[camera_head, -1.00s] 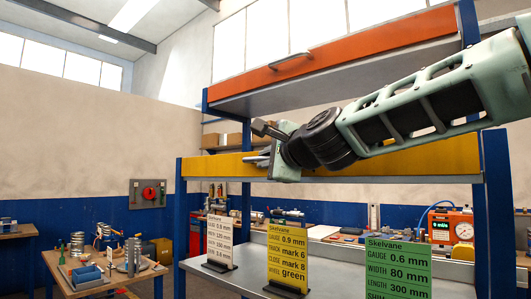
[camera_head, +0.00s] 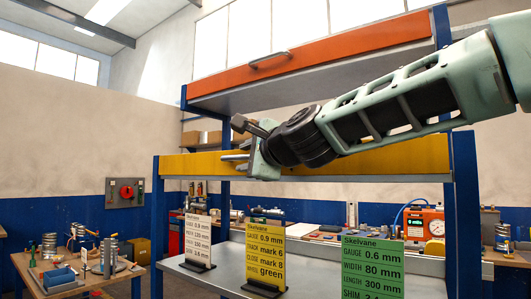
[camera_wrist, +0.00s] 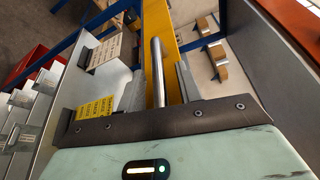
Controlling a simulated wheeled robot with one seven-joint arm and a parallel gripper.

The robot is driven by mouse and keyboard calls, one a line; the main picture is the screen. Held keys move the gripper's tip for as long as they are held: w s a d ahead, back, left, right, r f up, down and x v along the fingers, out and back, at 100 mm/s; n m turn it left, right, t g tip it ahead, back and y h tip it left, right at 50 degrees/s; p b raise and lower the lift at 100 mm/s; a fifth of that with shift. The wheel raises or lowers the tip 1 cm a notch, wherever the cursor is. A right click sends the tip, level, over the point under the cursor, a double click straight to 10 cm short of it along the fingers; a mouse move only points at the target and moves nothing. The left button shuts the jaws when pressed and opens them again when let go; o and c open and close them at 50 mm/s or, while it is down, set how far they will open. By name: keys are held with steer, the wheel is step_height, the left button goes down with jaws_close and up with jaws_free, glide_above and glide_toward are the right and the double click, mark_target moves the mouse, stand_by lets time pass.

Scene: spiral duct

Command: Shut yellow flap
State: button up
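The yellow flap (camera_head: 370,163) is a long, narrow yellow panel across the middle of the blue-posted rack. It also shows in the wrist view (camera_wrist: 158,22). A round metal bar handle (camera_wrist: 157,70) lies along its yellow face in the wrist view; its end shows in the head view (camera_head: 235,157). My gripper (camera_wrist: 158,88) is at the flap's front, left of its middle. Its two grey fingers stand apart on either side of the bar, with gaps visible. My wrist hides part of the flap in the head view. How far the flap is tilted is hard to tell.
An orange flap (camera_head: 330,50) with a bar handle is above. Below, a grey shelf (camera_head: 228,262) holds a white card (camera_head: 198,240), a yellow card (camera_head: 265,255) and a green card (camera_head: 372,265). A side table (camera_head: 80,278) stands left; a bench with a red-orange device (camera_head: 424,222) stands behind.

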steer(key=b+v, duration=0.2)
steer(key=v, duration=1.5)
steer(key=shift+w+f, duration=0.1)
